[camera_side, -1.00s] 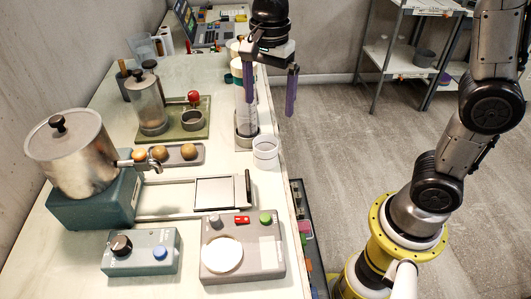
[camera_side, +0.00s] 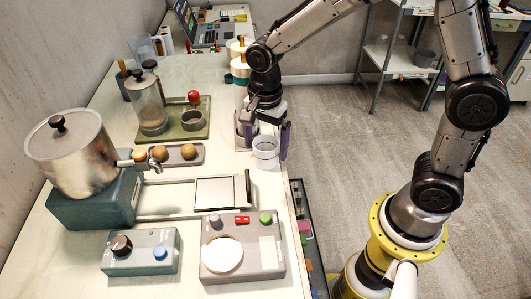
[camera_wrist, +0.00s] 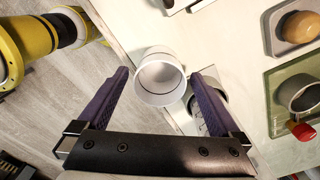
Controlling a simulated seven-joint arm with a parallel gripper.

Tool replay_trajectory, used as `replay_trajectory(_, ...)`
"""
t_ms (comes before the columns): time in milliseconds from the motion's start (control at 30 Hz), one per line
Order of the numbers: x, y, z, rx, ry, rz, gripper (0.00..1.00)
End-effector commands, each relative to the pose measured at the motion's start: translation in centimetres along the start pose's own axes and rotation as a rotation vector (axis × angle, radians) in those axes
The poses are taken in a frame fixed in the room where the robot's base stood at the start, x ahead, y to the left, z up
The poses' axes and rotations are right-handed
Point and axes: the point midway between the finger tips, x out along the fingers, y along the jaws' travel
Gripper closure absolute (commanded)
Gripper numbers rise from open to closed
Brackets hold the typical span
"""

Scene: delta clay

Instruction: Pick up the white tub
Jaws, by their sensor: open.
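The white tub (camera_side: 265,147) stands upright and open-topped near the table's right edge. In the wrist view the tub (camera_wrist: 160,78) lies ahead of my fingertips, centred a little left of the gap's middle, and looks empty. My gripper (camera_side: 268,135) is open, with its purple fingers low beside the tub in the side view.
A grey cup-like holder (camera_wrist: 208,103) sits close by the tub, partly behind the right finger. A tray with round brown balls (camera_side: 188,152) lies left. A green tray (camera_side: 200,128) carries a small pot. A metal frame with a plate (camera_side: 216,191) lies in front. The table edge drops off at right.

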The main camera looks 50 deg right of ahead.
Motion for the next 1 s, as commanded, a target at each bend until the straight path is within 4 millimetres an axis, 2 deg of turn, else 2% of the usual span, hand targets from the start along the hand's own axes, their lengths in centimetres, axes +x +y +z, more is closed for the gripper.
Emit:
replay_trajectory(133, 1.18, 0.05, -0.01, 0.0, 0.0, 0.001, 0.0)
replay_trajectory(367, 1.24, 0.03, -0.01, 0.0, 0.0, 0.0, 0.0)
replay_trajectory(800, 1.19, 0.01, -0.01, 0.0, 0.0, -0.001, 0.79)
replay_trajectory(833, 1.18, 0.01, -0.01, 0.0, 0.0, -0.001, 0.82)
replay_trajectory(1000, 1.18, 0.01, -0.01, 0.0, 0.0, -0.001, 0.82)
